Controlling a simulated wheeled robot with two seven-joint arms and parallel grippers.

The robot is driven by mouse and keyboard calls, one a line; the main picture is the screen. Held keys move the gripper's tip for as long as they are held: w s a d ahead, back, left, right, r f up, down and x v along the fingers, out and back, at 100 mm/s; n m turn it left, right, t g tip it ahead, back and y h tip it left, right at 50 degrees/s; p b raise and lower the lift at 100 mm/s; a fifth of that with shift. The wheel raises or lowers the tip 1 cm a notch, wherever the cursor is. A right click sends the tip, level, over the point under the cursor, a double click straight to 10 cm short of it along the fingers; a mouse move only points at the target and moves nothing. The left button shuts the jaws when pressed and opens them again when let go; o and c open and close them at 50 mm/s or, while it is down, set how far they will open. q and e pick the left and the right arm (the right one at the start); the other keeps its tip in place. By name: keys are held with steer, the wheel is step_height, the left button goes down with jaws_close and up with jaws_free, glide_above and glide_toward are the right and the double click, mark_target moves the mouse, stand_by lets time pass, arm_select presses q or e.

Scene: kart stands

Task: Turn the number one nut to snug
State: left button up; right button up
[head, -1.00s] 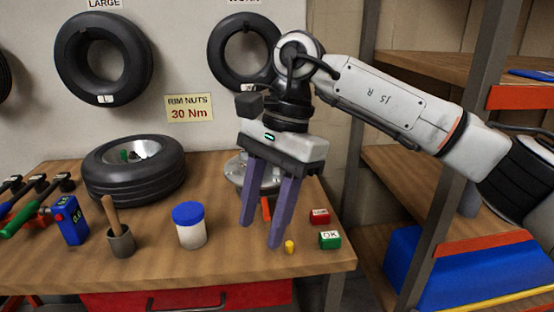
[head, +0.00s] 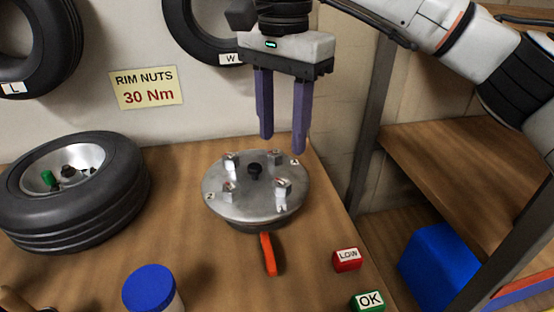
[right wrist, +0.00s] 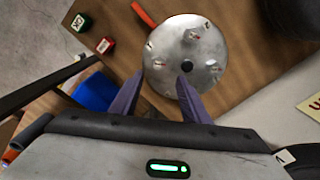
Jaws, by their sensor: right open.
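A round grey metal plate (head: 220,207) stands on the bench, with a black knob (head: 254,170) at its centre and an orange handle (head: 268,254) toward the front. Silvery nuts, including one at the far right (head: 275,158) and one at the near right (head: 282,187), stand around the knob. Small labels sit by the rim; I cannot surely read which nut is number one. My right gripper (head: 283,145) is open and empty, pointing down above the plate's far right side. The right wrist view shows the plate (right wrist: 207,77) beyond its spread fingers. My left gripper is out of view.
A tyre with a rim (head: 75,215) lies at the left. A blue-lidded jar (head: 149,287) stands in front, with a red LOW block (head: 347,260) and a green OK block (head: 367,301) to its right. A shelf post (head: 372,120) rises at the right. A wall sign (head: 146,88) reads 30 Nm.

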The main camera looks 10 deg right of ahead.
mark_target(283, 182)
steer(key=f, duration=0.9)
steer(key=shift+s+f, duration=0.25)
steer(key=c, duration=1.1)
